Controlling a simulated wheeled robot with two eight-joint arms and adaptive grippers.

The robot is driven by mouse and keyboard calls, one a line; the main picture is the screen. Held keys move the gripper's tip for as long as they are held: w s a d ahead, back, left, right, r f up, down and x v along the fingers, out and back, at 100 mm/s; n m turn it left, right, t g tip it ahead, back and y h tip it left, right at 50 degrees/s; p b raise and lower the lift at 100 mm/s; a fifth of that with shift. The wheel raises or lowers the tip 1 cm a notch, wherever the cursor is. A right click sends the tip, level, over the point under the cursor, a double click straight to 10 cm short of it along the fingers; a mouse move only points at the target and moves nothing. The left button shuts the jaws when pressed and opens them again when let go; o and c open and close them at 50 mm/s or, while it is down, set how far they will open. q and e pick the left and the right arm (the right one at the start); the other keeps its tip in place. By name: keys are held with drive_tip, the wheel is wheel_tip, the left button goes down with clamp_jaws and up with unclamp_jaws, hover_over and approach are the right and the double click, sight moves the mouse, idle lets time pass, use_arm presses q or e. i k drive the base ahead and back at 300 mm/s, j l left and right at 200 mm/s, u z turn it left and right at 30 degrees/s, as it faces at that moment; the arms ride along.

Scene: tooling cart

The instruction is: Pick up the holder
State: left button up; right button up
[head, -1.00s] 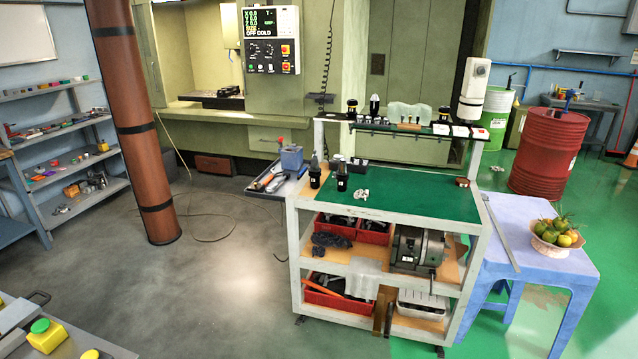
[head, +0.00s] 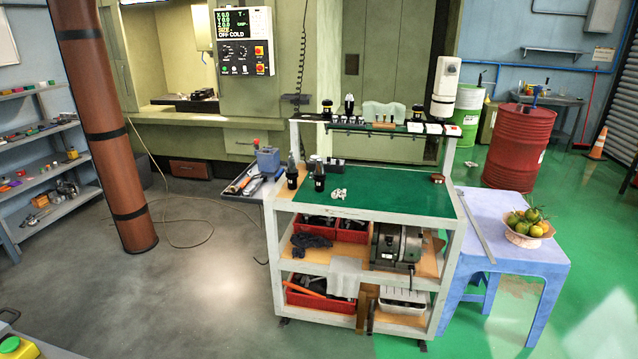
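Two black tool holders stand upright at the left end of the cart's green top: one at the edge (head: 292,172) and one just right of it (head: 319,177). More dark holders stand on the raised back shelf, a tall one (head: 349,106) and a shorter one (head: 327,110) among them. I cannot tell which one the task means. The tooling cart (head: 400,193) stands ahead of me. Neither of my grippers is in view.
A blue table (head: 520,257) with a fruit bowl (head: 526,229) adjoins the cart's right side. A side tray (head: 236,191) sticks out at the cart's left. A brown pillar (head: 103,130) stands further left. The grey floor (head: 200,285) before the cart's left is clear.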

sight(319, 174)
drive_tip(key=i+l+u, duration=0.15)
drive_tip(key=i, duration=0.4)
drive_tip(key=i+l+u, duration=0.15)
drive_tip(key=i+l, duration=0.15)
drive_tip(key=i, duration=0.25)
drive_tip(key=i+l+u, duration=0.2)
drive_tip(key=i+l, duration=0.15)
drive_tip(key=i, duration=0.2)
drive_tip(key=i+l+u, duration=0.15)
drive_tip(key=i+l, duration=0.25)
drive_tip(key=i, duration=0.15)
